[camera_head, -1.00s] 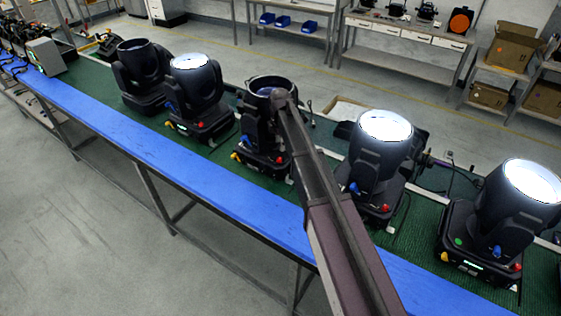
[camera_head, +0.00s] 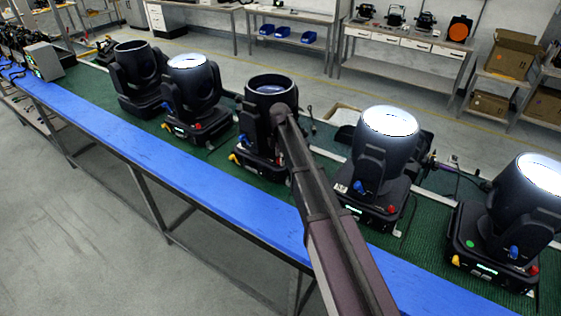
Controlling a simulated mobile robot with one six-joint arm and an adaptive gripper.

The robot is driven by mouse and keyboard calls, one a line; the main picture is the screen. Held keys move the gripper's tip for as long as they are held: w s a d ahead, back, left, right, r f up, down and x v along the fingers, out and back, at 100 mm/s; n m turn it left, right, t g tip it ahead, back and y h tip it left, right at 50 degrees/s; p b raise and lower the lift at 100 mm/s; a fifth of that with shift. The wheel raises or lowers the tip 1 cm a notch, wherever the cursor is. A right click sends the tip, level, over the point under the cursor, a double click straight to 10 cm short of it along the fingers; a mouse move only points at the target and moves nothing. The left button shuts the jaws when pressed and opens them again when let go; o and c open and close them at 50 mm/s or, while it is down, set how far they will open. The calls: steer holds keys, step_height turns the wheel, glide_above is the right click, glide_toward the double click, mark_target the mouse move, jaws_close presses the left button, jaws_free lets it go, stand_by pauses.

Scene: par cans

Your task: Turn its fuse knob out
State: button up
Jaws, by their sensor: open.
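An unlit black lamp head (camera_head: 271,92) stands upright on its base on the green bench mat, in the middle of the picture. Small coloured parts show at its base: a yellow one (camera_head: 233,158) at the left and a blue one (camera_head: 243,140) above it. Which small part is the fuse knob I cannot tell at this size. My arm rises from the bottom of the picture and ends in front of this lamp, covering its right side. My gripper does not show; the arm and the lamp hide that area.
Lit lamps stand to the left (camera_head: 190,90) and right (camera_head: 385,140), with another lit one (camera_head: 522,205) at far right. An unlit lamp (camera_head: 138,80) stands further left. A clear blue strip (camera_head: 170,180) runs along the bench's front edge.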

steer(key=shift+f, duration=0.15)
jaws_close()
steer(key=shift+m, duration=0.3)
steer(key=shift+s+m, duration=0.1)
steer(key=shift+m, duration=0.3)
jaws_free()
steer(key=shift+n, duration=0.4)
